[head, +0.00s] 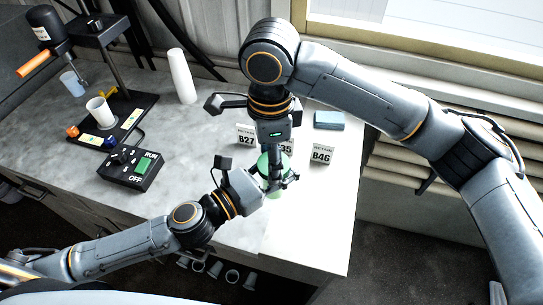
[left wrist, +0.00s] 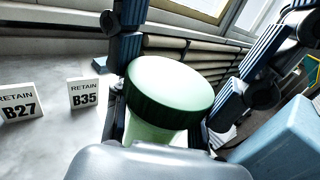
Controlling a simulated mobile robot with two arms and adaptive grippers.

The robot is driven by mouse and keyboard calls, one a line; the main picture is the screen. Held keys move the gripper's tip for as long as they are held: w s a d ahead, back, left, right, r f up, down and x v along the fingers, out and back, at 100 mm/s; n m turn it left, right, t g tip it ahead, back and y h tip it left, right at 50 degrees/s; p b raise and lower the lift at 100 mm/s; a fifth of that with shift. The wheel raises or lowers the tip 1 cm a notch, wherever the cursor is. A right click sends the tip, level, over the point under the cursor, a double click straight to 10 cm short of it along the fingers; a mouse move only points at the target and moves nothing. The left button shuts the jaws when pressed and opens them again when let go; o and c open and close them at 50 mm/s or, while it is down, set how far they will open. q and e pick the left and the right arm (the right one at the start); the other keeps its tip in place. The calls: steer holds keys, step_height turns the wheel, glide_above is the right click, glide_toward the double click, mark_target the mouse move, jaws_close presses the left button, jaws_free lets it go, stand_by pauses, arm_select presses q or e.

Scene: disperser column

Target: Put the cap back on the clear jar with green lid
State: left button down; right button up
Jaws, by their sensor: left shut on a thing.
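The clear jar with green lid (head: 273,186) stands near the front edge of the counter, partly hidden by my grippers. In the left wrist view its green ribbed cap (left wrist: 170,84) sits on top of the pale green jar body (left wrist: 150,131). I cannot tell whether the cap is tight. My left gripper (head: 276,180) is shut on the jar from the front left, a finger on each side. My right gripper (head: 273,146) points down just above the cap. Its fingertips are hidden in the head view, so its opening does not show.
Retain cards B27 (head: 246,136), B35 (head: 287,146) and B46 (head: 321,154) stand just behind the jar. A blue block (head: 329,120) lies at the back right. A control box (head: 132,168), a white cup (head: 100,112) and a white cylinder (head: 182,76) are to the left.

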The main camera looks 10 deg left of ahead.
steer(key=shift+w+m, duration=0.1)
steer(key=shift+m, duration=0.9)
steer(key=o, duration=0.7)
steer(key=shift+o, duration=0.2)
